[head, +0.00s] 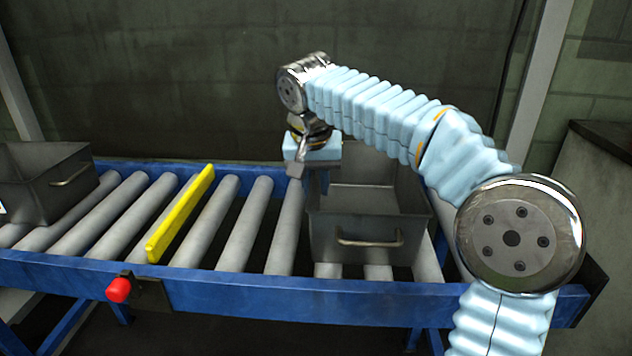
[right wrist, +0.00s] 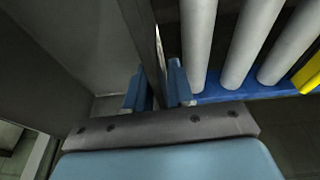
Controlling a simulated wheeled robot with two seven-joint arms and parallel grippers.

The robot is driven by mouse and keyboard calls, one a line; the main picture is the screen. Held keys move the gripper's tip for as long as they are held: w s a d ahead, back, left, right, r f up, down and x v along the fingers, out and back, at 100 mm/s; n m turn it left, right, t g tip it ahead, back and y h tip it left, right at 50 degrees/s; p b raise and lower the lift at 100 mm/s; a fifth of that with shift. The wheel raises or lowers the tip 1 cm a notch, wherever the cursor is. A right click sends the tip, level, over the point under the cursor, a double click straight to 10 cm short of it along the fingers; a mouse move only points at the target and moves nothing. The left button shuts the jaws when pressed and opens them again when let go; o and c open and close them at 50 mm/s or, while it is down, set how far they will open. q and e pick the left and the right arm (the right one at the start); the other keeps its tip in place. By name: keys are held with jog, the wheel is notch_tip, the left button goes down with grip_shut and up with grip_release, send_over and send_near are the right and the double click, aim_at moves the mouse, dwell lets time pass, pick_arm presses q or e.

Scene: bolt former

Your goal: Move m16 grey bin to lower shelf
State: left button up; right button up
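A grey metal bin (head: 366,240) with a front handle sits on the right part of the roller conveyor; no m16 label can be read on it. My right gripper (head: 307,172) reaches down at the bin's left wall. In the right wrist view, the blue fingers of my right gripper (right wrist: 159,90) lie on either side of the bin's wall (right wrist: 146,35), close against it, and look shut on it. A second grey bin (head: 50,190) stands at the far left of the conveyor. My left gripper is not in view. No lower shelf can be made out.
The conveyor has grey rollers (head: 247,225) and a blue frame (head: 230,300). A yellow bar (head: 180,215) lies across it between the bins. A red knob (head: 118,290) sticks out in front. Bare rollers lie between the yellow bar and the right bin.

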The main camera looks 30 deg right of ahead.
jog(key=shift+o, duration=0.7)
jog(key=shift+r, duration=0.1)
